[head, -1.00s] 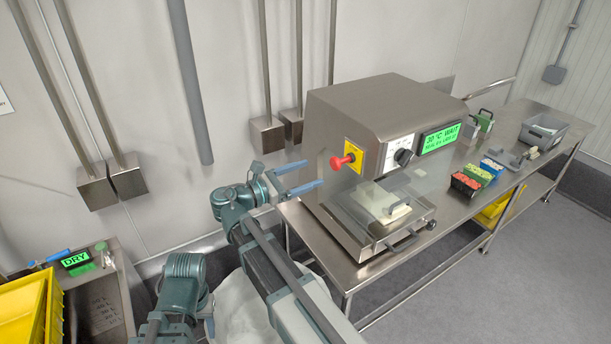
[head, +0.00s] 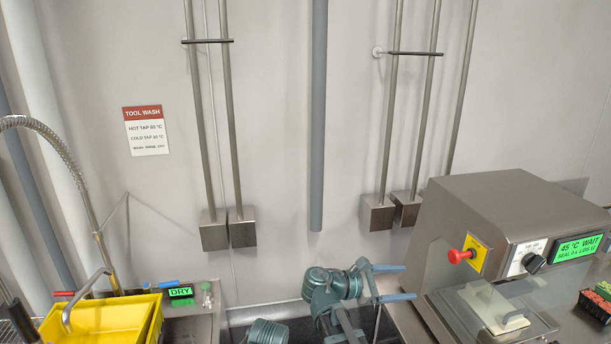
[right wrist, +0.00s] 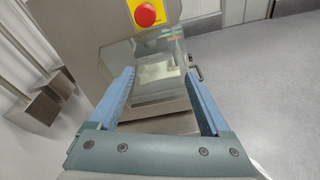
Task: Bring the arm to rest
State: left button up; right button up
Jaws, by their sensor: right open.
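My right gripper (head: 409,282) is open and empty, with two blue fingers apart. In the head view it is in front of the wall, just left of the steel sealing machine (head: 490,215). In the right wrist view the gripper (right wrist: 158,73) has nothing between its fingers; the machine's clear-covered tray (right wrist: 160,78) shows beyond them. My left gripper is not in view.
At left are a yellow bin (head: 95,322), a coiled tap hose (head: 75,175) and a DRY display (head: 181,292).

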jog(key=s+a+f+m+y, duration=0.5)
jog(key=s+a+f+y, duration=0.25)
jog(key=f, duration=0.45)
jog(key=s+a+f+m+g+y, duration=0.1)
jog(key=s+a+f+m+y, duration=0.2)
jog(key=s+a, duration=0.2)
jog(key=s+a+f+m+g+y, duration=0.1)
jog(key=s+a+f+m+y, duration=0.2)
jog(key=a, duration=0.6)
jog(key=shift+s+a+m+g+y, duration=0.4)
jog(key=shift+s+y, duration=0.15)
jog(key=shift+s, duration=0.4)
